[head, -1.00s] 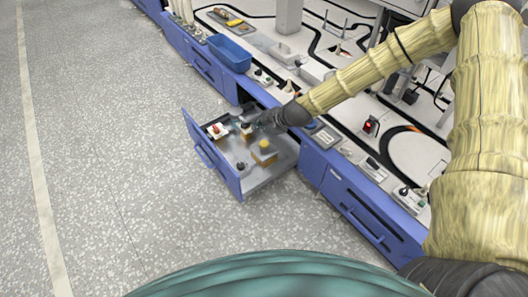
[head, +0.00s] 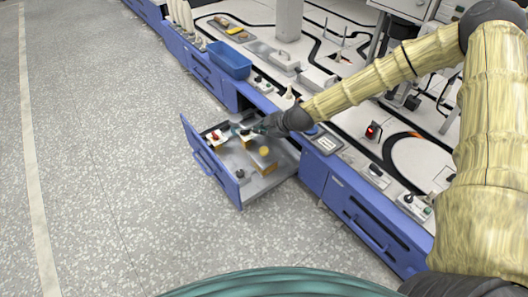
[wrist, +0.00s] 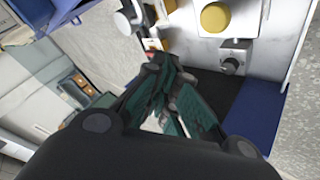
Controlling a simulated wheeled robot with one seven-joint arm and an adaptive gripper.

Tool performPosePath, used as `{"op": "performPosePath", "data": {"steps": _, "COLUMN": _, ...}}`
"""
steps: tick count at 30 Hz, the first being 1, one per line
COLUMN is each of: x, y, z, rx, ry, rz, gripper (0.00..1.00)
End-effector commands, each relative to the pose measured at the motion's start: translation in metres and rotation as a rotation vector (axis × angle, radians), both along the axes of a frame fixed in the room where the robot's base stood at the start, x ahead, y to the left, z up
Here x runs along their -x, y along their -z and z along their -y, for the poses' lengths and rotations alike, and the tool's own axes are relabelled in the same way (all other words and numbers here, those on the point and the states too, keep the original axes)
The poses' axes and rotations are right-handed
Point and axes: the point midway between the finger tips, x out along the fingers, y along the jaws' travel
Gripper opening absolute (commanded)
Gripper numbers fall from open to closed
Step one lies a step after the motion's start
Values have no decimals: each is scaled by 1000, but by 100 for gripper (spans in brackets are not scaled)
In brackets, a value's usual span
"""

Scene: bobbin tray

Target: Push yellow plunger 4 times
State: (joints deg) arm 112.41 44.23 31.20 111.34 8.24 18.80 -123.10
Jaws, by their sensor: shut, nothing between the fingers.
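The yellow plunger (head: 264,150) is a round yellow cap on a brown block, standing in the open blue drawer. It shows as a yellow disc (wrist: 215,17) at the top of the wrist view. My gripper (head: 247,129) is over the far part of the drawer, up and left of the plunger and apart from it. In the wrist view my dark and teal fingers (wrist: 165,68) are together and empty, below and left of the yellow disc.
The drawer (head: 207,161) also holds a red-topped piece (head: 215,134) and a black knob (head: 240,173), which shows in the wrist view (wrist: 232,65) too. A blue bin (head: 229,60) stands on the bench behind. The floor left of the drawer is clear.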

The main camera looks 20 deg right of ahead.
Motion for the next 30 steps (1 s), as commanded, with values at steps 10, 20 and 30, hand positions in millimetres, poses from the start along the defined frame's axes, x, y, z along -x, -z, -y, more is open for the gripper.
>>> {"op": "performPosePath", "data": {"steps": 10, "x": 0, "y": 42, "z": 0, "rx": -1, "ry": 1, "rz": 0, "gripper": 0}}
{"op": "performPosePath", "data": {"steps": 20, "x": 0, "y": 70, "z": 0, "rx": 0, "ry": 0, "rz": 0, "gripper": 0}}
{"op": "performPosePath", "data": {"steps": 30, "x": 0, "y": 73, "z": 0, "rx": 0, "ry": 0, "rz": 0, "gripper": 0}}
